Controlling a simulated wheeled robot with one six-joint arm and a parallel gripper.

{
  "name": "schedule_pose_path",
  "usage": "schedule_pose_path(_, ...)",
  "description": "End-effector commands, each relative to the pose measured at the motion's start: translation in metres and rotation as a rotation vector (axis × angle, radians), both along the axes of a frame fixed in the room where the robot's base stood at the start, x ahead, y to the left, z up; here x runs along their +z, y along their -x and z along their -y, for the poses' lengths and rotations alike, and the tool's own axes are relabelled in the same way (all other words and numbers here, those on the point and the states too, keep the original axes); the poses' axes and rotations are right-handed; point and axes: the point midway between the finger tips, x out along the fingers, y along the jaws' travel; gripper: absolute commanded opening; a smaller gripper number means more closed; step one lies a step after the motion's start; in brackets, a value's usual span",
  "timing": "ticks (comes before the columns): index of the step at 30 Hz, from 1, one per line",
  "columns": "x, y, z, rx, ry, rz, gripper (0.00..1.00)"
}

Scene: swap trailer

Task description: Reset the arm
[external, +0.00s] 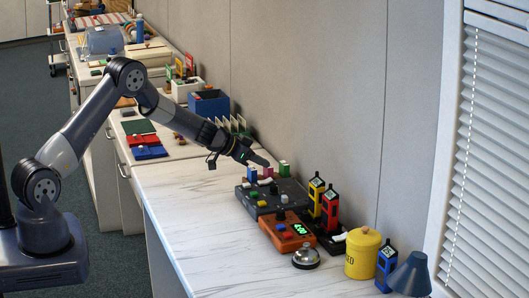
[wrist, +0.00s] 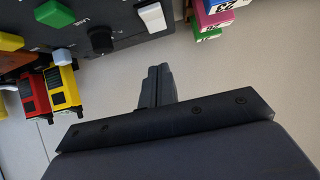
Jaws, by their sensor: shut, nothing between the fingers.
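My arm reaches over the counter (external: 185,220) from the left in the external view. My gripper (external: 262,160) is at its end, shut and empty, just above and behind a dark grey control box (external: 268,208). In the wrist view my gripper (wrist: 160,72) has its fingers together with nothing between them. I cannot tell whether the fingertips touch anything.
Small coloured blocks (external: 284,168) stand behind the box near the wall. The counter's left front is clear.

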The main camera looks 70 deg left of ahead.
Motion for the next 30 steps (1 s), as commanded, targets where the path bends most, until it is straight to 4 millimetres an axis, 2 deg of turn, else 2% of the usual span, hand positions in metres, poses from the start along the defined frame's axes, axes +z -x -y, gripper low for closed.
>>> schedule_pose_path(10, -0.003, 0.007, 0.0, 0.001, 0.001, 0.056, 0.0)
schedule_pose_path(12, 0.001, 0.008, -0.001, 0.004, 0.0, 0.068, 0.0)
schedule_pose_path(14, 0.013, 0.01, -0.001, 0.003, -0.001, 0.068, 0.0)
schedule_pose_path(17, 0.011, 0.024, -0.001, 0.004, -0.001, 0.067, 0.0)
schedule_pose_path(30, 0.034, 0.09, -0.001, 0.004, -0.002, 0.068, 0.0)
